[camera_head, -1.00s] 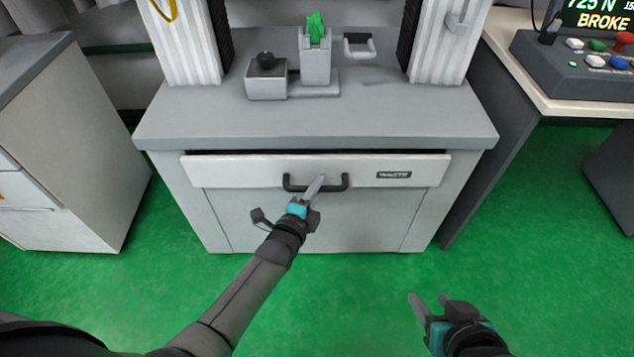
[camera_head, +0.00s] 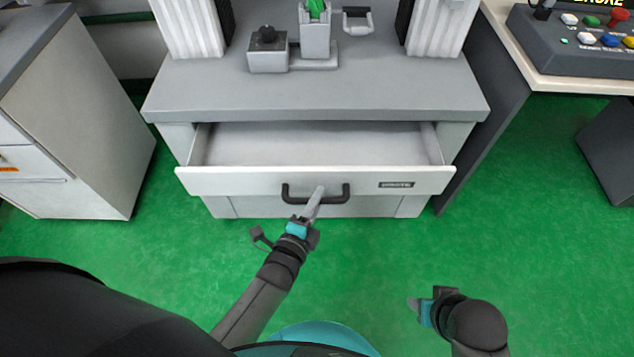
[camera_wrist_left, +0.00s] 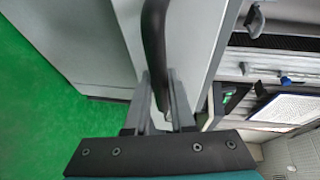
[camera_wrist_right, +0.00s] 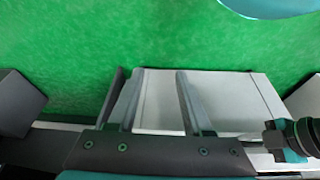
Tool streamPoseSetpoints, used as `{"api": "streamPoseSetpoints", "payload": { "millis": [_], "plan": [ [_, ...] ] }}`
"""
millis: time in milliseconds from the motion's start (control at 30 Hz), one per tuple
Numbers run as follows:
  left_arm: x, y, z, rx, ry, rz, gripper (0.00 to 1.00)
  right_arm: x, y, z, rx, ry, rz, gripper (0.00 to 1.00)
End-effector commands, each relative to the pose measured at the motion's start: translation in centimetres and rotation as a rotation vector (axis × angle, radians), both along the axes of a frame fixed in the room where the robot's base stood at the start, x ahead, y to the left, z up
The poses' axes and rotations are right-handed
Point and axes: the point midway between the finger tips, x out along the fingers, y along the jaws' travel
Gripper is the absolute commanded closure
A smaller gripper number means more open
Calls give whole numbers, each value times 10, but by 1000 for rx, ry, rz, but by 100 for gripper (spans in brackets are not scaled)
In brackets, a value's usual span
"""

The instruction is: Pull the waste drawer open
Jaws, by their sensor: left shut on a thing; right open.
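The waste drawer (camera_head: 240,182) is pulled partway out from under the grey bench top, and the bare part of its inside that shows is empty. Its white front carries a small dark label and a black bar handle (camera_head: 332,198). My left gripper (camera_head: 316,198) is shut on the handle near its middle; in the left wrist view the handle (camera_wrist_left: 155,40) runs between the two fingers (camera_wrist_left: 165,95). My right gripper (camera_head: 412,304) is open and empty over the green floor, well away from the drawer. Its parted fingers show in the right wrist view (camera_wrist_right: 155,98).
The grey bench top (camera_head: 310,95) carries a small box with a black knob (camera_head: 267,50) and a clamp with a green piece (camera_head: 316,35). A white cabinet (camera_head: 80,130) stands left, a control panel (camera_head: 580,45) right. Green floor in front is free.

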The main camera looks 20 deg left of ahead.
Motion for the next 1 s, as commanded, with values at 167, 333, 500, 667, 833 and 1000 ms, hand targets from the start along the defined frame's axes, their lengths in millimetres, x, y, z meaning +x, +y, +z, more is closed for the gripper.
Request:
{"api": "streamPoseSetpoints", "payload": {
  "millis": [167, 333, 500, 667, 833, 1000],
  "plan": [
    [-31, -9, 1, -2, 4, 1, 100, -6, -1, -17, -4, 30, 1, 50],
    [-57, -16, 1, -2, 4, 1, 100, -12, -2, -31, -7, 50, 2, 50],
    [-72, -21, 1, -2, 1, 1, 100, -15, -2, -40, -9, 60, 2, 50],
    [-77, -22, 0, 0, -1, 1, 100, -17, -2, -43, -9, 65, 2, 50],
    [-77, -22, 0, 0, -1, 0, 100, -17, -2, -43, -9, 66, 2, 50],
    [-77, -22, 0, 0, -1, 0, 76, -17, -2, -43, -9, 66, 2, 50]
  ]
}}
